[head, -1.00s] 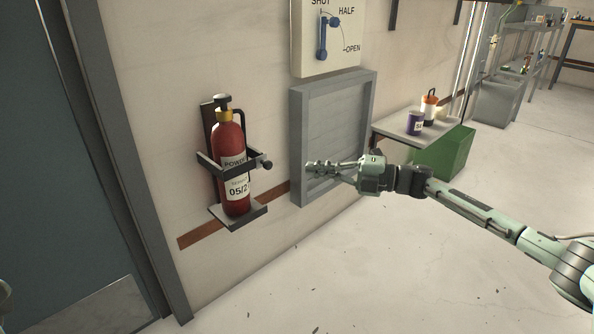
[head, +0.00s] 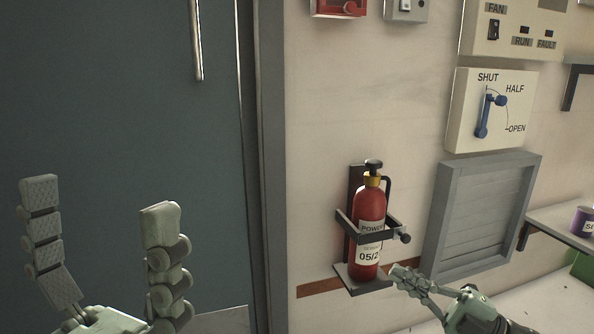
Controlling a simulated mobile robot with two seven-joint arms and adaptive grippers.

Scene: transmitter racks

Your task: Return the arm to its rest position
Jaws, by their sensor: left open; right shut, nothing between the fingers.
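My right gripper (head: 402,277) is at the lower middle of the head view, its arm coming in from the lower right. Its fingers are shut with nothing between them. Its tip appears just right of the foot of the extinguisher bracket; I cannot tell whether they touch. My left gripper (head: 98,225) stands large and close at the lower left, fingers pointing up and spread wide, empty, in front of the dark door. Most of both arms is out of frame.
A red extinguisher (head: 369,222) sits in a black wall bracket (head: 400,237). Right of it are a louvred grey vent (head: 482,215) and a SHUT/HALF/OPEN lever panel (head: 470,130). A dark door (head: 110,110) fills the left. A shelf (head: 560,217) holds a purple can (head: 582,220).

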